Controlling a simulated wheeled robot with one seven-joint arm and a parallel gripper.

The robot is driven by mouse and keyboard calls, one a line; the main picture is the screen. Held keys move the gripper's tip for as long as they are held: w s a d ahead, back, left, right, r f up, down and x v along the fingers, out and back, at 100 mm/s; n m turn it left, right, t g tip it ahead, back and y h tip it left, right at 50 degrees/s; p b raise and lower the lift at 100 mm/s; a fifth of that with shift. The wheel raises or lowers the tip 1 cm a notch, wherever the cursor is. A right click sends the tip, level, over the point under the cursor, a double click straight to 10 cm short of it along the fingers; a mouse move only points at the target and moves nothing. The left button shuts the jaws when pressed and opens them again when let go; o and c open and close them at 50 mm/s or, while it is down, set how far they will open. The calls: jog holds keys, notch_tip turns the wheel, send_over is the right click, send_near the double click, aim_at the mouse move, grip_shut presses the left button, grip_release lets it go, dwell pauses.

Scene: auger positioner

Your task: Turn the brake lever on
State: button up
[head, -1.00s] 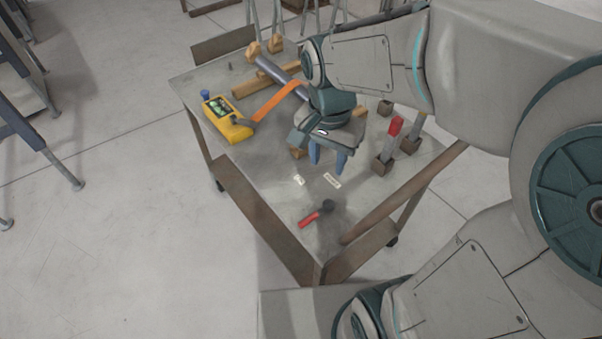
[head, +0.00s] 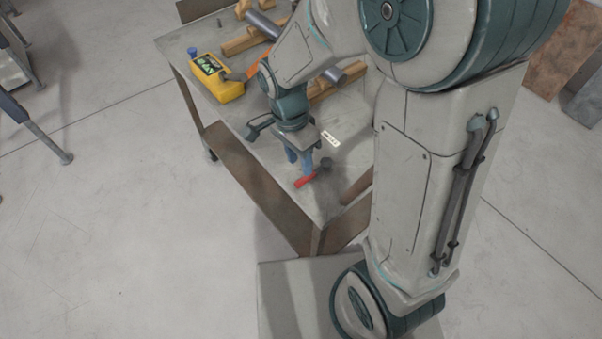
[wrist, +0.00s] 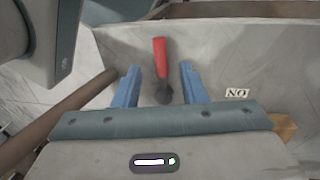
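The brake lever has a red handle (head: 306,180) and a dark round pivot (head: 326,164), near the front corner of the metal cart top. In the wrist view the red handle (wrist: 160,55) points away from me, and the dark pivot (wrist: 164,93) lies between my two blue fingers. My gripper (head: 299,169) is over the lever, fingers pointing down. In the wrist view my gripper (wrist: 158,78) is open, with a gap on both sides of the lever. I cannot tell the exact height of the fingertips above it.
A white label reading "NO" (wrist: 237,93) lies beside the lever, and another label (head: 330,138) shows in the head view. A yellow box (head: 216,78) with a screen, wooden blocks and a grey tube (head: 262,25) stand farther back.

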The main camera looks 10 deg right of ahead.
aim_at(303, 178)
jog(key=f, duration=0.3)
jog(key=s+f, duration=0.1)
jog(key=f, duration=0.1)
jog(key=shift+d+b, duration=0.3)
grip_shut()
